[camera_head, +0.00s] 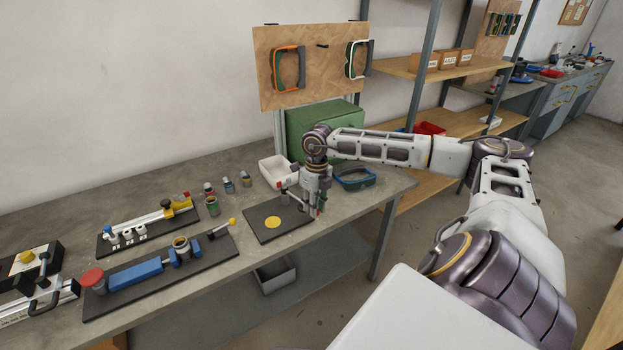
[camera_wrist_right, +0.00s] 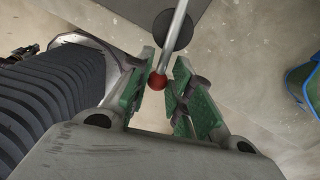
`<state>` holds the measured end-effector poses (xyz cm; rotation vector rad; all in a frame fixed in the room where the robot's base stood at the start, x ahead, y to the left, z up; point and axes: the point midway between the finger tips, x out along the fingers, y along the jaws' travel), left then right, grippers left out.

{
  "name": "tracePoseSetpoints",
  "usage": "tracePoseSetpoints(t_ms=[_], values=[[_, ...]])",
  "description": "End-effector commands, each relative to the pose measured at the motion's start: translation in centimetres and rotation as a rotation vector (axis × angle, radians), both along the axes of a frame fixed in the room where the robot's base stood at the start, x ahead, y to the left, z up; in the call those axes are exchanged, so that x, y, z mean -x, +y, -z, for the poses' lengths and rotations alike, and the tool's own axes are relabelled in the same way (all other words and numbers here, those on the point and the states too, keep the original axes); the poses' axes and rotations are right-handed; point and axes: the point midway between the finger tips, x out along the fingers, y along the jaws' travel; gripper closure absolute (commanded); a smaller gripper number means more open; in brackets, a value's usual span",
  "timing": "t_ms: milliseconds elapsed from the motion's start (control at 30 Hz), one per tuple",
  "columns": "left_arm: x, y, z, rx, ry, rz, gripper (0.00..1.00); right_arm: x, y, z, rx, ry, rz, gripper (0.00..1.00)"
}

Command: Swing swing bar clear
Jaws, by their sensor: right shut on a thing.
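The swing bar is a thin metal rod with a red ball knob at its end. In the right wrist view the swing bar (camera_wrist_right: 174,38) runs down from a dark round part, and its knob (camera_wrist_right: 158,82) lies between my green finger pads. In the head view my right gripper (camera_head: 314,208) points down at the right end of a black plate (camera_head: 256,232) with a yellow disc (camera_head: 274,222). My right gripper (camera_wrist_right: 165,88) is shut on the swing bar near the knob. In the head view the gripper hides part of the bar. My left gripper is out of view.
A white bin (camera_head: 273,172) and a green case (camera_head: 340,118) stand behind my right gripper. Blue goggles (camera_head: 356,180) lie to its right, near the bench end. Several small cans and other fixtures, one with a blue clamp (camera_head: 137,274), stand to the left.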

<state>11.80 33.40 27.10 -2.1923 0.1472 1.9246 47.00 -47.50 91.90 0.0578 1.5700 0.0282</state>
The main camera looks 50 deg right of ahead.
Motion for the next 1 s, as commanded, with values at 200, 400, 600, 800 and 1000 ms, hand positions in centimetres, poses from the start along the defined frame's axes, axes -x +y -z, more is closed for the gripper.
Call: tracePoseSetpoints(t_ms=[200,400,600,800,1000], values=[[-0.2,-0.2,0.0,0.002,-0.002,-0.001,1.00,0.0,-0.2,-0.1,0.000,-0.001,-0.008,1.00],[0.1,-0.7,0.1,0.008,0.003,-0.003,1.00,0.0,-0.2,-0.1,0.001,-0.001,-0.007,1.00],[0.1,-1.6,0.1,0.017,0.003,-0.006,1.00,0.0,-0.2,-0.1,0.001,-0.001,-0.007,0.69],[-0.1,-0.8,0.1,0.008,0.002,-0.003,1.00,0.0,-0.1,0.0,0.000,0.000,-0.007,0.69],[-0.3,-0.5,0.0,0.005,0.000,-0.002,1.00,0.0,-0.2,-0.5,0.001,-0.001,-0.007,0.69]])
